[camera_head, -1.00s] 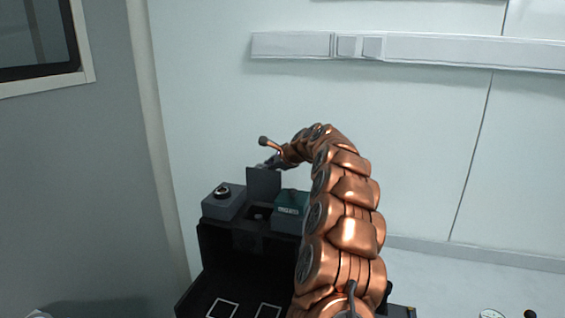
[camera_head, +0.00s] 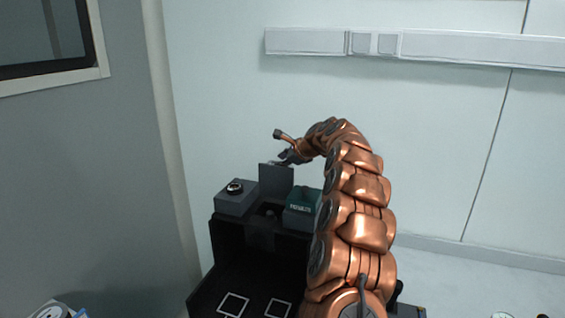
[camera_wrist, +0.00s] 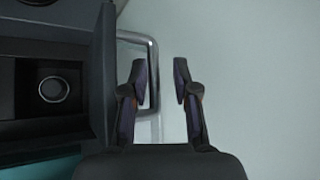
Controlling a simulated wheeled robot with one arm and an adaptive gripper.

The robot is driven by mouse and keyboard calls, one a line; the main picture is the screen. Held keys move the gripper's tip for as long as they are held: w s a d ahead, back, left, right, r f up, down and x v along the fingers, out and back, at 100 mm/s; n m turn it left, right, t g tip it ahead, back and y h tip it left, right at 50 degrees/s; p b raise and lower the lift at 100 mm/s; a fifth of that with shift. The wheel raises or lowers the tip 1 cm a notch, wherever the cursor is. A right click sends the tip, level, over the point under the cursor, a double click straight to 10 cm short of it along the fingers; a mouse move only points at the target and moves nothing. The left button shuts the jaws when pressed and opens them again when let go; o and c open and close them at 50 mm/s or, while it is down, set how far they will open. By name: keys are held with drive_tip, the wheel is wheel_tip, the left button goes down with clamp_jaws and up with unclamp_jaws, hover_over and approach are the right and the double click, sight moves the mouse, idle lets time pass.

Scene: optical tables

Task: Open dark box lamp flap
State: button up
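The dark box's lamp flap (camera_head: 276,180) is a flat dark panel standing upright above the middle compartment. In the wrist view the flap (camera_wrist: 104,72) is seen nearly edge-on, left of my fingers. A pale metal handle loop (camera_wrist: 153,65) projects from its right side. My gripper (camera_head: 290,157) is at the flap's top edge in the head view. In the wrist view my gripper (camera_wrist: 160,82) has its two fingers apart, with a bar of the loop showing between them. Contact cannot be told. A round lamp-like opening (camera_wrist: 53,89) shows in the uncovered compartment.
A grey block with a dark ring (camera_head: 235,198) stands left of the flap, and a green-topped box (camera_head: 303,201) stands right. All are on a black stand (camera_head: 232,266) with white outlined squares. A pale wall (camera_head: 225,100) lies behind.

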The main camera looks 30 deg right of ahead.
drive_tip(key=shift+o, duration=0.2)
drive_tip(key=shift+f, duration=0.15)
drive_tip(key=shift+s, duration=0.1)
drive_tip(key=shift+s, duration=0.1)
drive_tip(key=v, duration=1.2)
